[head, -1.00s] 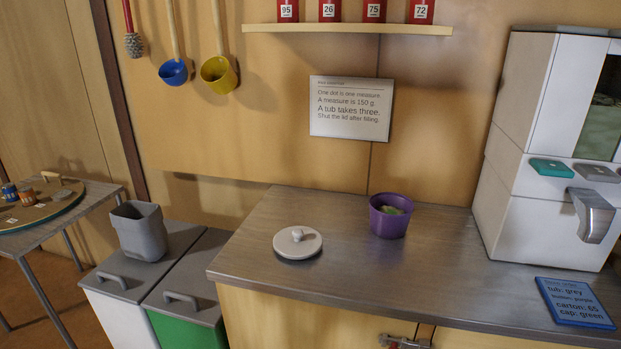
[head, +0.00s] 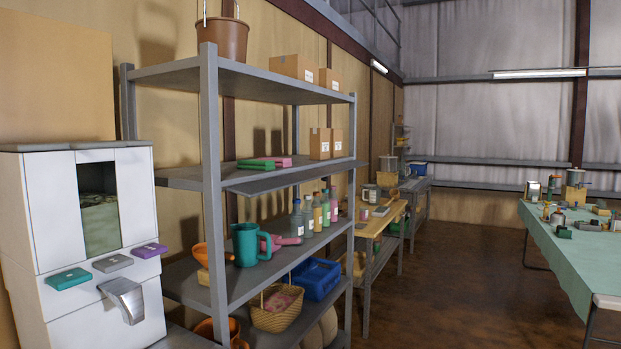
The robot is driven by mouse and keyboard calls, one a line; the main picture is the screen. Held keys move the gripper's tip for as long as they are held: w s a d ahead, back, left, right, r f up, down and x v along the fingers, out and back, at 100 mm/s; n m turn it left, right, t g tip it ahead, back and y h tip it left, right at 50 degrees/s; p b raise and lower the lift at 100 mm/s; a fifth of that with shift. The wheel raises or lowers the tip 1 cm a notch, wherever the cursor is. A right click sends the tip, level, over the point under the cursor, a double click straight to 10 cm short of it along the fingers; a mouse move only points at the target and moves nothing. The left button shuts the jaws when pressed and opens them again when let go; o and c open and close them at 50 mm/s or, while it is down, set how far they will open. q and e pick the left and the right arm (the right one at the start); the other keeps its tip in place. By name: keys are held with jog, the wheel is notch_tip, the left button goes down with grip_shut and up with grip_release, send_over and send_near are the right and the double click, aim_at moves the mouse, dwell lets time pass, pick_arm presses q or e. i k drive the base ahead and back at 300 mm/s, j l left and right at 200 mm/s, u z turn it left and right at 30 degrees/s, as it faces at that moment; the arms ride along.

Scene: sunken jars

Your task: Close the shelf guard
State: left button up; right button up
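A grey metal shelf unit (head: 209,150) stands left of centre in the head view. At its second level from the top, a flat grey panel (head: 290,178) juts out past the front posts, roughly level with that shelf board. It looks like the shelf guard, lying folded outward, but I cannot make out its hinge. Green and pink flat items (head: 264,163) and small cartons (head: 319,143) sit on that shelf behind it. Neither of my grippers is in view.
A white dispenser (head: 60,220) stands left of the shelf. The shelf below the panel holds a teal mug (head: 247,244) and several bottles (head: 308,219). A table with a green cloth (head: 560,250) is at right. The brown floor (head: 440,290) between is clear.

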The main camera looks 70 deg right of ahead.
aim_at(262, 188)
jog(key=z, duration=1.6)
jog(key=i+l+z, duration=0.55)
jog(key=i+z, duration=0.25)
jog(key=i+l, duration=0.1)
jog(key=i, duration=0.25)
